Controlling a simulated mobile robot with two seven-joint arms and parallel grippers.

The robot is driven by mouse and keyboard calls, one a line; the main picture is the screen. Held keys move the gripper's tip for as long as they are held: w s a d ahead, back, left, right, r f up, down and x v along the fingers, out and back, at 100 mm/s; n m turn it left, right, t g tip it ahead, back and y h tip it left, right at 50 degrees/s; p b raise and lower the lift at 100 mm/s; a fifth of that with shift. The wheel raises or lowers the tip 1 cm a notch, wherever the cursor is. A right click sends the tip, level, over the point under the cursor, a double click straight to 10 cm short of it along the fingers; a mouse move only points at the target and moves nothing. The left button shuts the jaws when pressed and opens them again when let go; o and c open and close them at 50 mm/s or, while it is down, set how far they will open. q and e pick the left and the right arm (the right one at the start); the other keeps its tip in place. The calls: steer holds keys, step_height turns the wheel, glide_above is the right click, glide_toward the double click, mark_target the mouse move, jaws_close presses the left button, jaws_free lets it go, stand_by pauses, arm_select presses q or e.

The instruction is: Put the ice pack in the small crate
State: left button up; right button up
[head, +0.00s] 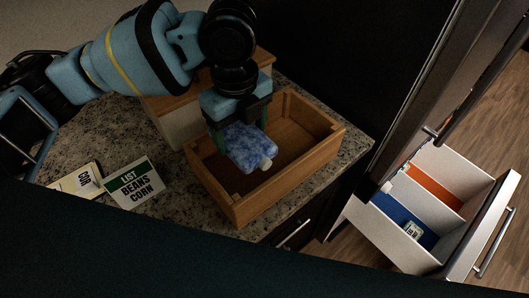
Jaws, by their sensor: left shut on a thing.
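The ice pack (249,146) is a blue mottled pouch with a pale cap at its lower right end. My left gripper (233,138) comes down from above and is shut on the ice pack. It holds the pack over the small crate (238,207), a brown wooden open box on the granite counter. The pack overlaps the crate's opening in the view; I cannot tell if it touches the crate floor. The part of the crate behind the gripper is hidden. My right gripper is not in view.
A card reading "LIST BEANS CORN" (134,183) and another label (76,181) lie left of the crate. A wooden-topped box (181,123) stands behind it. At right, an open drawer (456,205) has orange and blue compartments.

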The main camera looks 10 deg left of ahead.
arm_select(q)
steer(key=shift+f+b, duration=0.35)
steer(key=shift+f, duration=4.6)
steer(key=shift+f, duration=0.15)
steer(key=o, duration=1.2)
steer(key=shift+c, duration=0.2)
step_height(320, 180, up, 12)
steer(key=shift+r+p, duration=0.15)
steer(key=shift+p, duration=0.35)
